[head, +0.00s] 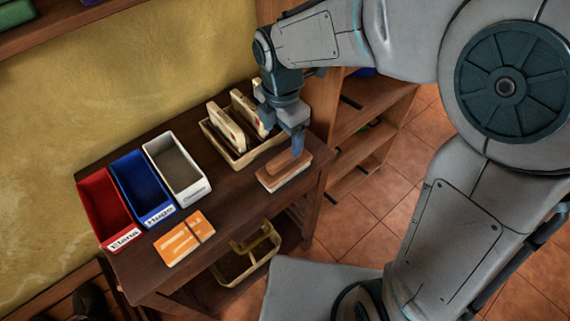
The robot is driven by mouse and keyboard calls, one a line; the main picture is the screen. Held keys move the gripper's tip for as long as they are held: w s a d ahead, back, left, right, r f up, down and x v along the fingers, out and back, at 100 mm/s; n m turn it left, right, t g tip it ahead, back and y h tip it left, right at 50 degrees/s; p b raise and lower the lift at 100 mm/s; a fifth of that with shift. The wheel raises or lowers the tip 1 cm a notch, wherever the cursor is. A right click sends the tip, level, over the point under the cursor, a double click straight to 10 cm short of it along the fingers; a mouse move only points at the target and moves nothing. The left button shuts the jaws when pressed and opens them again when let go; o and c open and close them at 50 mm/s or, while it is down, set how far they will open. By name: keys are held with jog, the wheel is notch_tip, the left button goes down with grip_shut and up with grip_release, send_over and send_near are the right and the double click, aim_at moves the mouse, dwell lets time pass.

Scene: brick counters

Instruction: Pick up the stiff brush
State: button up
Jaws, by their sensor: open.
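The stiff brush (282,172) looks like a wooden block with a brown top and a paler layer beneath. It lies on the dark wooden table (228,200) near its right end. My gripper (297,148) points down right over the back right part of the brush. The gripper is open, with its fingers seen nearly edge-on. One finger overlaps the brush in the picture, and I cannot tell whether it touches. The far side of the brush is partly hidden by the finger.
A tan tray (238,160) with upright cream items stands just behind the brush. Red (103,208), blue (142,187) and white (178,170) bins line the left. An orange packet (184,238) lies in front. A wooden shelf (370,115) stands at right.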

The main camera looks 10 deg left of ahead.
aim_at(285, 154)
notch_tip(285, 154, down, 4)
jog(key=shift+r, duration=0.2)
jog(key=shift+s+d+f, duration=0.15)
jog(key=shift+d+f, duration=0.05)
jog(key=shift+f, duration=1.15)
jog(key=shift+s+d+f, duration=0.1)
jog(key=shift+d+f, duration=0.05)
jog(key=shift+f, duration=1.2)
jog(key=c, duration=1.2)
jog(key=shift+r, duration=0.15)
